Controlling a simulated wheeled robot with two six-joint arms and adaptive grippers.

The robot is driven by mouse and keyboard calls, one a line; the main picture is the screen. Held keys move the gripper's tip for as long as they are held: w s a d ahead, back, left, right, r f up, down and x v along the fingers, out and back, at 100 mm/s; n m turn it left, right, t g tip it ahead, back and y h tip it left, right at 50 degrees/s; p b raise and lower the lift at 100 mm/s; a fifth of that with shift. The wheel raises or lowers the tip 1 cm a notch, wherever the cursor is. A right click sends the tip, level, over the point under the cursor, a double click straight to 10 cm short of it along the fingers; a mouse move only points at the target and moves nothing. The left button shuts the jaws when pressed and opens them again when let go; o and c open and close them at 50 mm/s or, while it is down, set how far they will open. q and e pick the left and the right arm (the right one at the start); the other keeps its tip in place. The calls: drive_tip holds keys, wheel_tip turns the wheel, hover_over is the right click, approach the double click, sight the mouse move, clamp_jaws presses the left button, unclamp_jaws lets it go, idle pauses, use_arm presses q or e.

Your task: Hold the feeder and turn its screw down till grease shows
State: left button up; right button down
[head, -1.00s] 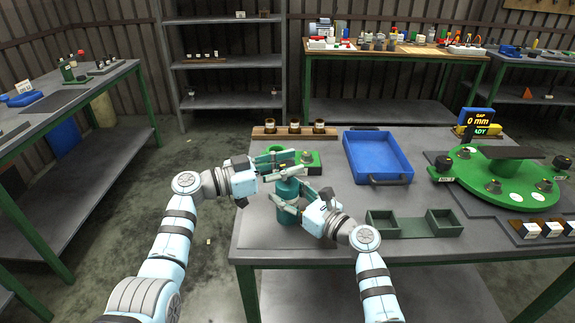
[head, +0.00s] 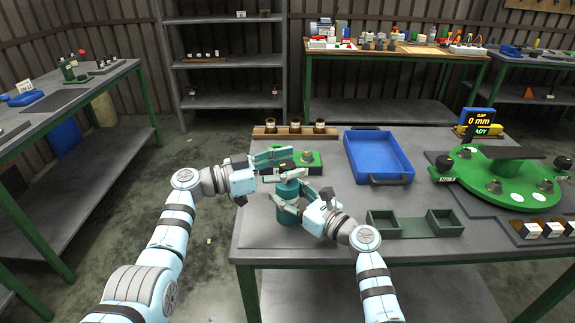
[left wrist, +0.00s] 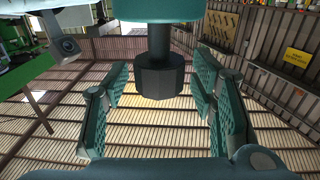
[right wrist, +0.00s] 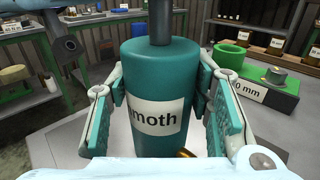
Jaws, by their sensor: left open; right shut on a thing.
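The feeder is a teal cylinder (head: 289,216) standing upright near the bench's front left. In the right wrist view its body (right wrist: 150,78) carries a white label reading "moth", and a dark screw shaft (right wrist: 160,22) rises from its top. My right gripper (head: 291,203) is shut on the feeder's body, one finger on each side. My left gripper (head: 290,166) is open at the feeder's top. In the left wrist view the screw's dark faceted knob (left wrist: 160,78) lies between its fingers, with gaps on both sides. No grease can be made out.
A green block (head: 308,166) stands just behind the feeder, with a wooden rack of jars (head: 268,131) beyond. A blue tray (head: 362,155) and dark green bins (head: 445,224) lie to the right. A green turntable (head: 500,180) is at far right.

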use_arm(q)
drive_tip(key=v, duration=1.2)
drive_tip(key=x, duration=1.2)
drive_tip(key=c, duration=1.2)
